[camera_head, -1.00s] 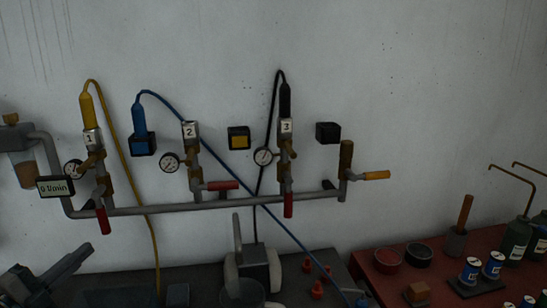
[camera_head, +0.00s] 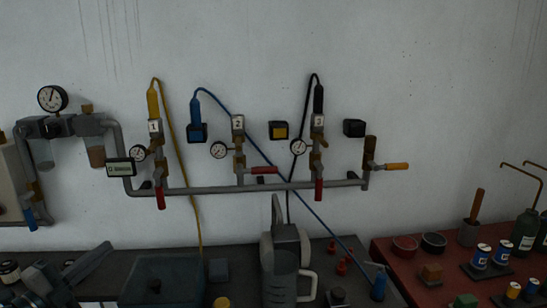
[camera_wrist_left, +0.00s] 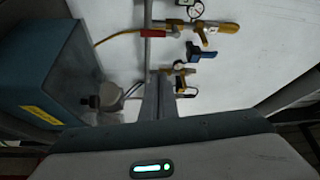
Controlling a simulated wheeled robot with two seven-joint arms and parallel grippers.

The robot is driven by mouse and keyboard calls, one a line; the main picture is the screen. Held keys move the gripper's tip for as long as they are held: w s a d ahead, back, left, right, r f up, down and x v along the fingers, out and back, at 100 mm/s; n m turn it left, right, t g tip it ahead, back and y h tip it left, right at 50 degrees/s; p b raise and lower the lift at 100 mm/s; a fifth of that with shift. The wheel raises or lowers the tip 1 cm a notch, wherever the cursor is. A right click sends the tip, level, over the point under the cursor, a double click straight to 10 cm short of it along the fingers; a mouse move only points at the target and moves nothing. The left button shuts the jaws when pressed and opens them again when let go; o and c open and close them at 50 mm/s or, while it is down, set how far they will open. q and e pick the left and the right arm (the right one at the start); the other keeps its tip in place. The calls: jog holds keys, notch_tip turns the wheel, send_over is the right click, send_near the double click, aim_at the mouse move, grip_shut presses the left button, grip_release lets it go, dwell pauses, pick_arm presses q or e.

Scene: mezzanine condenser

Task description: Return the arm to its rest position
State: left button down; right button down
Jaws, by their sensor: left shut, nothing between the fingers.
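My left gripper (camera_head: 104,250) shows at the lower left of the head view, low over the dark bench and in front of the wall. Its grey fingers point up and to the right. In the left wrist view my left gripper (camera_wrist_left: 158,78) has its fingers together with nothing between them. It looks apart from the pipework behind it.
A pipe manifold (camera_head: 240,187) with numbered valves, gauges and hoses runs along the wall. A red table (camera_head: 405,268) is at right. A teal box (camera_wrist_left: 50,70) stands left in the wrist view.

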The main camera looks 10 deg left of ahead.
pick_arm(q)
jog(key=s+a+f+n+g+y, duration=0.2)
jog(key=a+f+n, duration=0.15)
jog(key=f, duration=0.85)
jog(key=s+a+f+n+g+y, duration=0.1)
jog(key=a+f+n+y, duration=0.3)
jog(key=f, duration=0.8)
jog(key=s+a+f+n+g+y, duration=0.1)
jog(key=s+a+f+n+g, duration=0.3)
jog(key=f, duration=0.9)
jog(key=s+f+y, duration=0.1)
jog(key=s+f, duration=0.4)
jog(key=f, duration=0.9)
jog(key=s+d+f+n+g+h+b, duration=0.1)
jog(key=s+d+f+n+g, duration=0.15)
jog(key=s+d+f, duration=0.6)
jog(key=s+d+f+n+g, duration=0.1)
jog(key=s+d+f+g, duration=0.3)
jog(key=s+f, duration=0.75)
jog(key=s+d+f+g+h, duration=0.1)
jog(key=s+d+f+g, duration=0.1)
jog(key=s+d+f, duration=0.4)
jog(key=s+d+f+n+g, duration=0.1)
jog(key=s+d+f, duration=0.5)
jog(key=s+d, duration=0.6)
jog(key=shift+s+d+n+g+h, duration=0.3)
jog(key=shift+d+g+h, duration=0.15)
jog(key=shift+d, duration=0.6)
